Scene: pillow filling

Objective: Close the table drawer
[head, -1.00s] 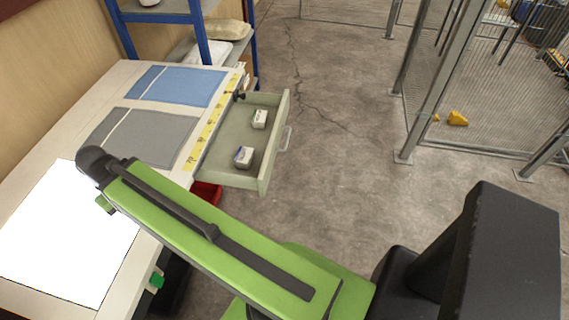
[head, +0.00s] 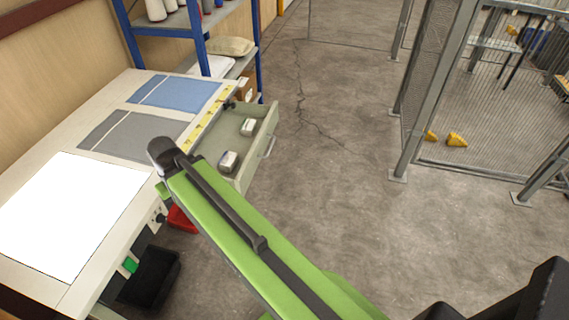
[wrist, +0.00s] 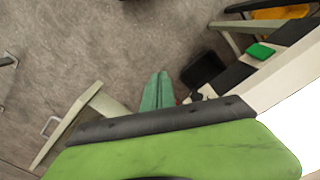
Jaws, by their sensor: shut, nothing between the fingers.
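The table drawer (head: 258,150) is pulled open from the table's (head: 58,152) right side in the head view. Its handle (head: 268,147) is on the outer front panel. In the wrist view the drawer's front (wrist: 70,123) and handle (wrist: 50,127) show at the left, partly hidden by my green arm. My gripper (wrist: 157,74) has teal fingers that are shut and empty, pointing over the floor to the right of the drawer front. No contact with the drawer shows. My gripper is hidden behind my arm in the head view.
A blue-framed shelf (head: 190,42) stands behind the table. A red bin (head: 183,219) and a black bin (head: 150,277) are at the table's side. A wire-mesh fence (head: 465,120) stands at the right. The concrete floor (head: 335,170) between drawer and fence is clear.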

